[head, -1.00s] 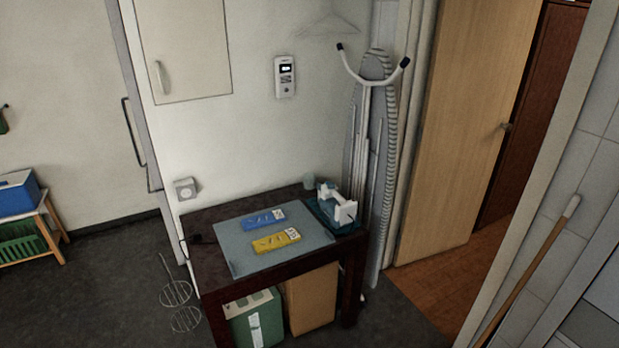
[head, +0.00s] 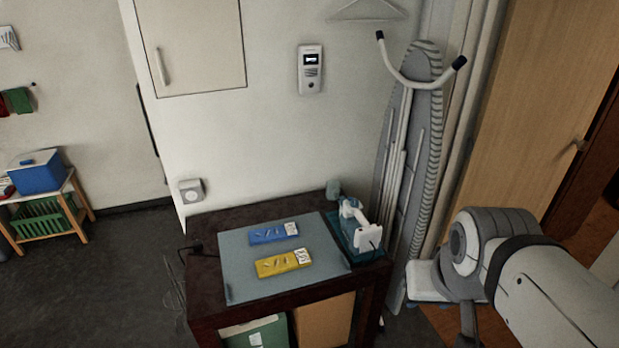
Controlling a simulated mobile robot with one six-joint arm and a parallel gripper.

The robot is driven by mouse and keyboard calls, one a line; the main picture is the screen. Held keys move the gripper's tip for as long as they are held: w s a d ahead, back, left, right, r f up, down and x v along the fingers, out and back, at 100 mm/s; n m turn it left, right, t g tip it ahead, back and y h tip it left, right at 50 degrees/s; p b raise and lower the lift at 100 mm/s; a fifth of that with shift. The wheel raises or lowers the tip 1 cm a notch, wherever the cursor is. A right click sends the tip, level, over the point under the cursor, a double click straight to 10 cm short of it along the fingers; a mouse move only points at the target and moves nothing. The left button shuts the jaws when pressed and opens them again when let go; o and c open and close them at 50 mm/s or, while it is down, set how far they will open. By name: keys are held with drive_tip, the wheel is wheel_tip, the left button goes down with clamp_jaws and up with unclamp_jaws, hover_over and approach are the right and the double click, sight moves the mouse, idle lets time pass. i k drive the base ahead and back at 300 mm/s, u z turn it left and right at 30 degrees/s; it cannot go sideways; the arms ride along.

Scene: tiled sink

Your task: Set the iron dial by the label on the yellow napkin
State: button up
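The yellow napkin (head: 276,265) lies folded on a grey-blue mat (head: 240,285) on a dark table. A white label (head: 302,256) sits at its right end; its marks are too small to read. A blue napkin (head: 266,234) with a similar label (head: 291,228) lies just behind it. The white iron (head: 357,222) stands in a teal tray (head: 372,257) at the table's right end; its dial cannot be made out. My arm comes in at the lower right, right of the table and apart from the iron. My gripper's fingers are not clearly seen.
A grey ironing board (head: 418,130) leans on the wall behind the iron. A green box (head: 262,335) and a brown box (head: 322,320) sit under the table. Dark floor at left is open.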

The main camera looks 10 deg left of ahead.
sight(354, 203)
drive_tip(key=u, duration=0.25)
drive_tip(key=i, duration=1.55)
drive_tip(key=u, duration=0.2)
